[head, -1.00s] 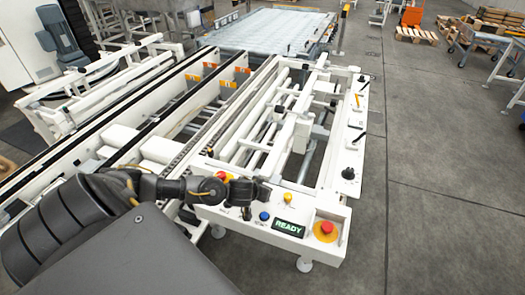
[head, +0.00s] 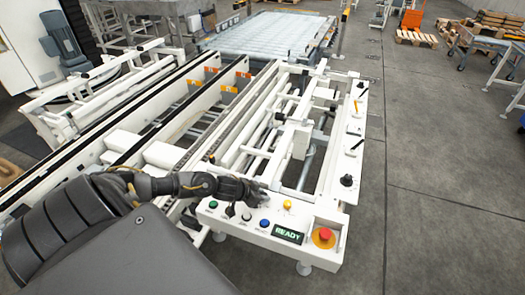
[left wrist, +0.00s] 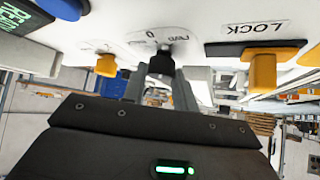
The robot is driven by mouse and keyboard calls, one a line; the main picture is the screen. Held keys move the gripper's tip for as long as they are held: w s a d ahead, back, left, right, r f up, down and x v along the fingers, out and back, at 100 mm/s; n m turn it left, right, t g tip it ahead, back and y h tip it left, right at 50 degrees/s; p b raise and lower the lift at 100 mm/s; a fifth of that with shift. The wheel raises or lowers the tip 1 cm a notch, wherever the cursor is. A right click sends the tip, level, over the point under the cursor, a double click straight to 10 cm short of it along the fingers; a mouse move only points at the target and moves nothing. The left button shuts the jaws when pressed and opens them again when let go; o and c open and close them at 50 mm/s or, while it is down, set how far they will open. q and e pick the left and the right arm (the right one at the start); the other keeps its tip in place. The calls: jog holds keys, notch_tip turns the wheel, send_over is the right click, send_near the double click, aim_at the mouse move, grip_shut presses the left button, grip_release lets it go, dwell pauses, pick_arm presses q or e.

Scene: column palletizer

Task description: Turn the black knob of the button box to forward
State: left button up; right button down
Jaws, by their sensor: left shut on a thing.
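The button box (head: 303,256) is the white panel at the near end of the machine. My left gripper (head: 262,195) is low over its back part, left of a yellow knob (head: 287,204). In the left wrist view, the gripper's two fingers (left wrist: 160,88) are shut on the black knob (left wrist: 160,64). The knob sits on a pale round plate with a "0" and a small upside-down word that I cannot read surely. Its pointing direction is hidden by the fingers. In the head view the gripper covers the knob. My right gripper is not in view.
In the left wrist view, a yellow knob (left wrist: 106,65) and a yellow handle (left wrist: 262,76) near a "LOCK" label flank the fingers closely. The box also carries a READY display (head: 288,234), blue button (head: 264,223), green button (head: 213,204) and red emergency stop (head: 324,236).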

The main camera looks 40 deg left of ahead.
pick_arm(q)
jog(key=shift+w+a+m+g+h, duration=0.15)
jog(key=shift+m+g+h, duration=0.25)
jog(key=shift+m+h, duration=0.95)
jog(key=shift+m, duration=0.45)
jog(key=o, duration=1)
jog(key=shift+c, duration=0.2)
jog(key=shift+a, duration=0.1)
jog(key=b+v, duration=0.1)
jog(key=v, duration=0.9)
jog(key=shift+s+r, duration=0.2)
jog(key=shift+r, duration=0.15)
